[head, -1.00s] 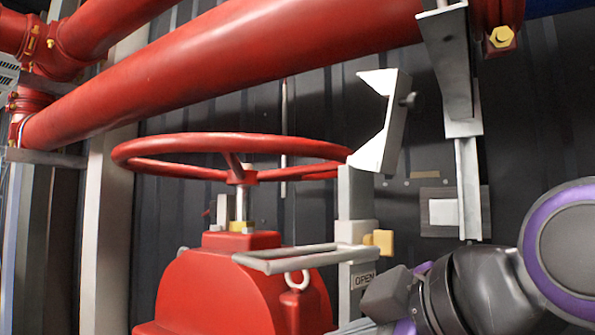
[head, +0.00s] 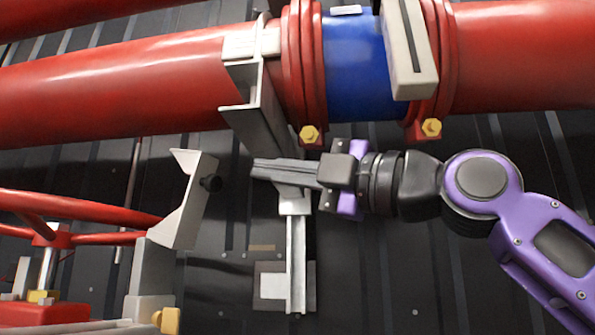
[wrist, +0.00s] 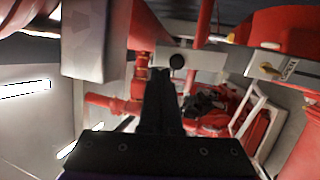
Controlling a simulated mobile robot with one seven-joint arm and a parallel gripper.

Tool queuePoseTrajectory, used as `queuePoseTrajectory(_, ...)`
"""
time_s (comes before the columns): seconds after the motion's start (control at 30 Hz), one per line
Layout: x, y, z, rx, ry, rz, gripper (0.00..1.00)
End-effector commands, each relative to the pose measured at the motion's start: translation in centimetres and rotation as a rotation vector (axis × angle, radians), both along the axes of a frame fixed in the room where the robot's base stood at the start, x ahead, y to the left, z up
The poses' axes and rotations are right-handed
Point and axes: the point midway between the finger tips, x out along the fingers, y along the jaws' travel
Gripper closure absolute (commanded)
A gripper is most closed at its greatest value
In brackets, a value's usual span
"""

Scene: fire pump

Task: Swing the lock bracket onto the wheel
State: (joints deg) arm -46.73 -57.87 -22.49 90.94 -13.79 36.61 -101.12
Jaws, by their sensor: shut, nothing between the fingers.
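The lock bracket (head: 190,205) is a pale grey plate with a notched edge facing the wheel. It stands tilted on top of an upright post, beside the rim. A black knob (head: 210,183) sticks out of its right side. The red handwheel (head: 75,207) is partly cut off at the left edge. My gripper (head: 256,168) is shut and empty, pointing left, a short way right of the knob. In the wrist view, the bracket (wrist: 205,64) and knob (wrist: 178,62) show just beyond the dark fingertips (wrist: 161,72); contact cannot be told.
A large red pipe (head: 110,80) with a blue section (head: 365,70) runs above my arm. A grey pipe support (head: 257,110) hangs close over the gripper, and a metal strut (head: 298,255) stands below it. A yellow block (head: 168,320) sits low by the post.

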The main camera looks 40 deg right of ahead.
Motion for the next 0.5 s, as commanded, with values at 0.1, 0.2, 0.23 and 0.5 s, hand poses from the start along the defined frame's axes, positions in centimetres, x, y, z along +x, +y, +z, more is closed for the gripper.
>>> queuePoseTrajectory(0.1,2.5,1.0,0.7,-0.002,0.004,0.002,1.00)
queuePoseTrajectory(0.2,4.2,1.6,1.2,-0.001,0.003,0.000,1.00)
queuePoseTrajectory(0.23,4.6,1.7,1.3,-0.001,0.002,0.001,1.00)
queuePoseTrajectory(0.5,6.9,2.5,2.0,0.002,0.001,0.001,1.00)
